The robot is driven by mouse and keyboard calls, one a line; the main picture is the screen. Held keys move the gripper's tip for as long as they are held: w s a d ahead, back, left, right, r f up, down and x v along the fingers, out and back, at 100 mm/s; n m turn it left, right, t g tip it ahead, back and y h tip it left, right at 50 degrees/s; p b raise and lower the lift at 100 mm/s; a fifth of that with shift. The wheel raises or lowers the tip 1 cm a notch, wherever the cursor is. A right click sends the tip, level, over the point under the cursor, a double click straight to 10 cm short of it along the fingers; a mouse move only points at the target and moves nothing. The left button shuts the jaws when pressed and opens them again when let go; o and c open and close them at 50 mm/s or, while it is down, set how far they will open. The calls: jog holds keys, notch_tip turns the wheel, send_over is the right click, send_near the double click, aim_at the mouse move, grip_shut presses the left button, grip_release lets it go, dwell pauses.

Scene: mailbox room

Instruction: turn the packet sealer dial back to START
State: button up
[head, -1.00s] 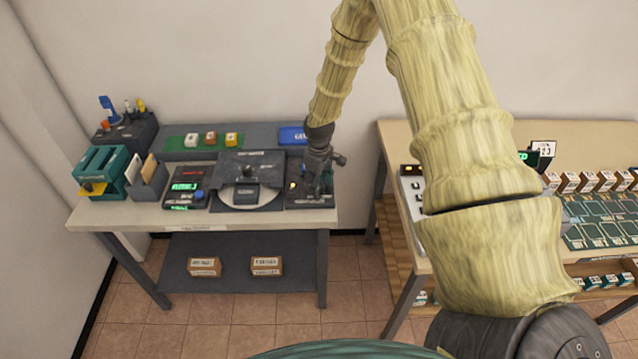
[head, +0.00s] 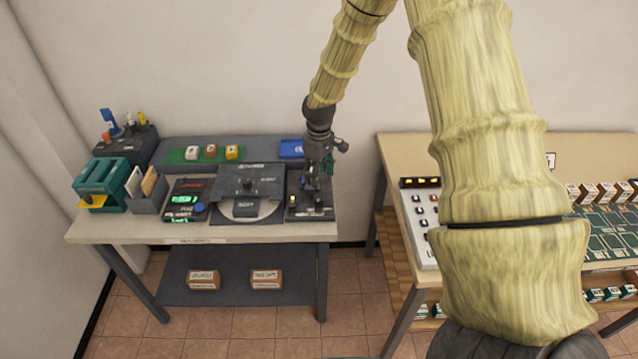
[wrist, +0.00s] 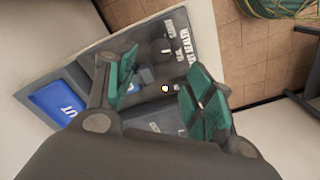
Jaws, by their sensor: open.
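The packet sealer panel (head: 310,213), dark grey with a small yellow light, sits at the right end of the left table. In the wrist view, a dark round knob (wrist: 164,47), which looks like the dial, shows on the panel near white lettering. The lettering is too blurred to read, so I cannot tell where the dial points. My gripper (head: 312,187) is above the panel, pointing down. The wrist view shows my gripper (wrist: 164,86) with its teal finger pads apart and nothing held between them. The gripper hides part of the panel in the head view.
A dark machine with a round plate (head: 246,208) stands just left of the panel. A blue tray (head: 291,149) lies behind it. Left are a green-lit device (head: 184,203) and teal holder (head: 98,184). A second table (head: 400,152) stands right, across a gap.

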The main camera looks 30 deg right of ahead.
aim_at(319, 198)
jog(key=shift+r, duration=1)
jog(key=shift+s+a+f+m, duration=0.1)
jog(key=shift+f+m, duration=5.3)
jog(key=shift+f, duration=0.55)
jog(key=c, duration=1)
